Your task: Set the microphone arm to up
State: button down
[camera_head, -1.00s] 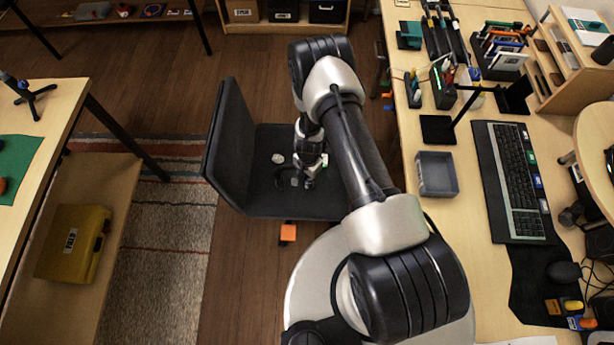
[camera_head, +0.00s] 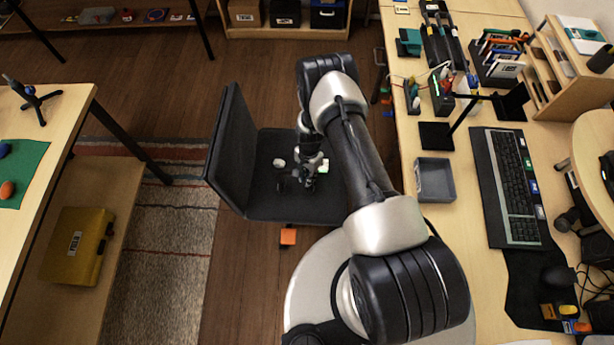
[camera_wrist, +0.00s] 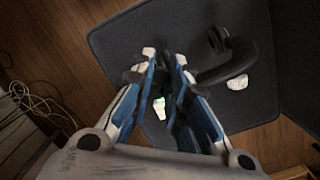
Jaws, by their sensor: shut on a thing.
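A dark headset (camera_wrist: 242,58) lies on the black chair seat (camera_head: 262,205). In the wrist view its curved band and a rounded ear cup (camera_wrist: 218,40) show to the right of my gripper (camera_wrist: 166,62). The gripper points down at the seat, its two blue-and-dark fingers close together on a small dark part at the headset's left end. The microphone arm is hard to make out against the dark seat and fingertips. In the head view my gripper (camera_head: 309,182) is low over the seat, and the headset is mostly hidden or too dark to tell apart.
A whitish lump (camera_wrist: 237,82) lies beside the headset band. A white-and-green item (camera_wrist: 158,107) lies near my fingers. The chair's backrest (camera_head: 230,140) rises on the left. A desk with a keyboard (camera_head: 510,185) and a grey tray (camera_head: 435,180) stands to the right.

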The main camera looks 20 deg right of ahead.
jog(key=c, duration=1.5)
grip_release()
jog(key=shift+c, duration=0.2)
jog(key=shift+r, duration=0.15)
jog(key=shift+w+d+r, duration=0.1)
jog(key=shift+w+r, duration=0.1)
jog(key=shift+r, duration=1.75)
jog(key=shift+w+d+r, duration=0.1)
jog(key=shift+w+r, duration=0.1)
jog(key=shift+r, duration=1.7)
jog(key=shift+c, duration=0.3)
